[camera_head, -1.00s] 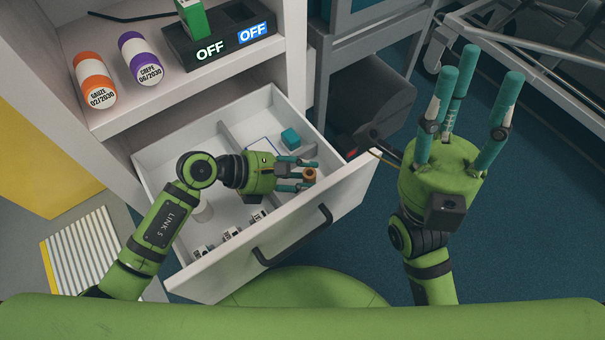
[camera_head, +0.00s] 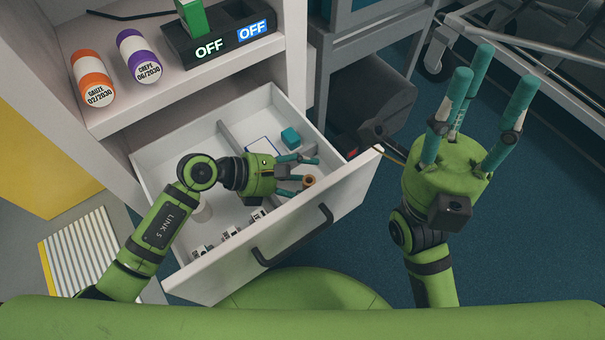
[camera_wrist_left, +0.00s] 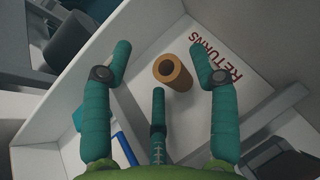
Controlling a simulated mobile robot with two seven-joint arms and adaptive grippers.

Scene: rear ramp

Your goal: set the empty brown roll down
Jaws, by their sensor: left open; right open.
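The brown roll (camera_head: 310,181), a short hollow tube, is at my left gripper's fingertips, over the right compartment of the pulled-out white drawer (camera_head: 315,228). In the left wrist view the roll (camera_wrist_left: 173,72) appears upright, its open end facing the camera, near red RETURNS lettering (camera_wrist_left: 216,58). My left gripper (camera_head: 303,176) is open, its fingers spread around the roll with visible gaps. Whether the roll's base touches the drawer floor is hard to tell. My right gripper (camera_head: 484,82) is open and empty, raised to the right outside the drawer.
A teal block (camera_head: 290,137) lies at the back of the drawer. An orange-banded roll (camera_head: 93,80) and a purple-banded roll (camera_head: 139,57) stand on the shelf above.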

